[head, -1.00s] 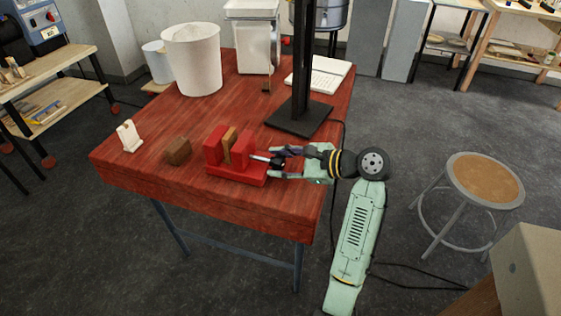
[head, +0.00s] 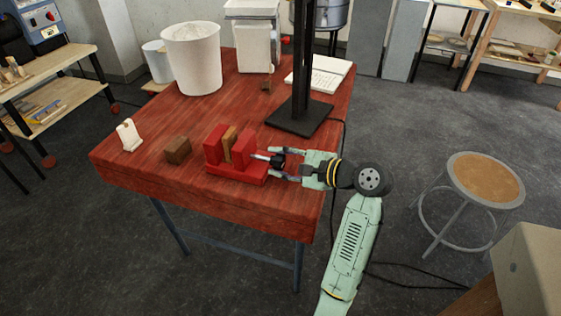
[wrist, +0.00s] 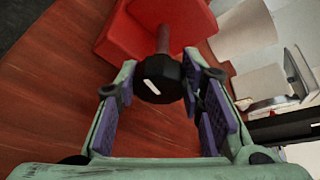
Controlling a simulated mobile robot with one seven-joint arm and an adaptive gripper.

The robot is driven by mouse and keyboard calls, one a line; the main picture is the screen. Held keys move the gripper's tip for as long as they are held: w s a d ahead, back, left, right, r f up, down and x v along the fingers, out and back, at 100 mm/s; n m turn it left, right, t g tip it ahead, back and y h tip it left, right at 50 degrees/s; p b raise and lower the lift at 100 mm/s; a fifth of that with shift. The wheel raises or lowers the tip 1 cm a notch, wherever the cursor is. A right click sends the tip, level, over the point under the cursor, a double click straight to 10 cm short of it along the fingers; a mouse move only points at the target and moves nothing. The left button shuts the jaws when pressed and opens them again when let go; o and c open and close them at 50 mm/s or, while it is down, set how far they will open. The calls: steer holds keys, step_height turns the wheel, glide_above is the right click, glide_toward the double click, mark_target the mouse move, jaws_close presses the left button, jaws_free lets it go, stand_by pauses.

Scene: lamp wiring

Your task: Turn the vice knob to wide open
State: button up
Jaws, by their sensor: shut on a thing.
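The red vice (head: 236,174) stands near the front edge of the red table, with a brown wooden piece (head: 229,144) between its jaws. Its black knob (wrist: 159,80), with a white mark on its face, sits on a metal screw (wrist: 163,40) at the vice's right side. My gripper (head: 279,161) reaches in from the right, level with the knob. In the wrist view my gripper (wrist: 158,88) has its purple-padded fingers on both sides of the knob, shut on it near the fingertips. The vice body (wrist: 150,25) also shows beyond the knob.
A brown block (head: 177,150) and a white tag-like piece (head: 129,135) lie left of the vice. A black post on a base (head: 299,119) stands close behind my gripper. A white bucket (head: 191,60) is at the back left. A stool (head: 485,182) stands right of the table.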

steer(key=o, duration=1.2)
steer(key=v, duration=1.2)
